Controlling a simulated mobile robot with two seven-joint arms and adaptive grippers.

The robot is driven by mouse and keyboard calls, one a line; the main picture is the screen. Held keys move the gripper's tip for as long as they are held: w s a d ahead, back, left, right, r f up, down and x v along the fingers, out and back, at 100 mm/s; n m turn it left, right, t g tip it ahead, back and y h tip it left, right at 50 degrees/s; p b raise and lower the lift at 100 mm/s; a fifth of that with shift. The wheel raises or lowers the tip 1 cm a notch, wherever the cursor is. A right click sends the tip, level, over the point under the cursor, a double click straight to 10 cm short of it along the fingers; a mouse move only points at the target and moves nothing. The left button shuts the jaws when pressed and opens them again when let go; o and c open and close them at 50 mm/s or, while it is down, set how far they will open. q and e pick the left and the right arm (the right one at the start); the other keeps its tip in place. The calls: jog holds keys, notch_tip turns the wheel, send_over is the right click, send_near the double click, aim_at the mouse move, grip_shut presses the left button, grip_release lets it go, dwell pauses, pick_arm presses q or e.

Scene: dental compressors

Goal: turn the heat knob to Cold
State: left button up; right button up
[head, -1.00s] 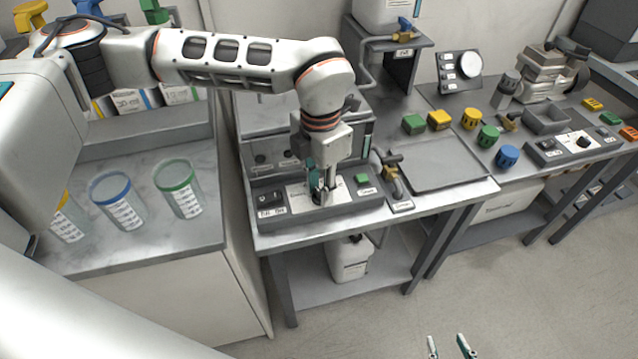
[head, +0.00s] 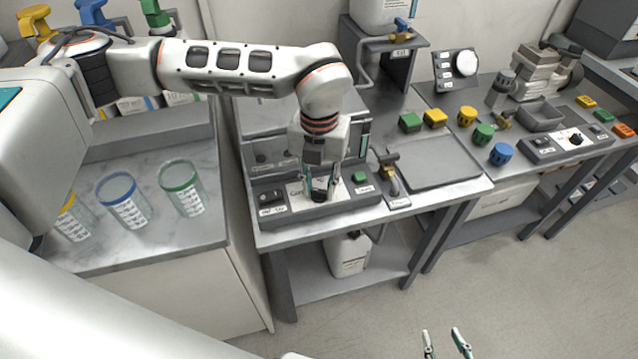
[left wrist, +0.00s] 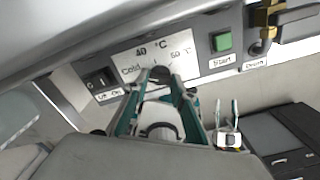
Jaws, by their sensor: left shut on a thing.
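The heat knob is a dark round knob (left wrist: 159,74) on a control panel with a white label plate (left wrist: 143,51) reading "Cold", "40 °C" and "50 °C". It also shows as a dark shape in the head view (head: 319,195). My left gripper (head: 322,192) points down at the panel, shut on the knob with one finger on each side. The fingers hide part of the knob, and its pointer cannot be made out. My right gripper (head: 446,344) is low at the bottom edge, over the floor, empty with its fingers apart.
On the same panel are an Off/On switch (left wrist: 98,82) to the left and a green Start button (left wrist: 222,42) to the right. A brass drain valve (head: 391,172) stands beside the panel. A grey tray (head: 435,165) lies further right. Measuring cups stand on the left counter.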

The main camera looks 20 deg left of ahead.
aim_at(319, 191)
jog(key=shift+w+r, duration=0.15)
jog(key=shift+r, duration=0.15)
pick_arm(q)
jog(key=o, duration=1.1)
notch_tip(319, 191, up, 12)
pick_arm(e)
jog(key=shift+f, duration=0.1)
dwell(0.3)
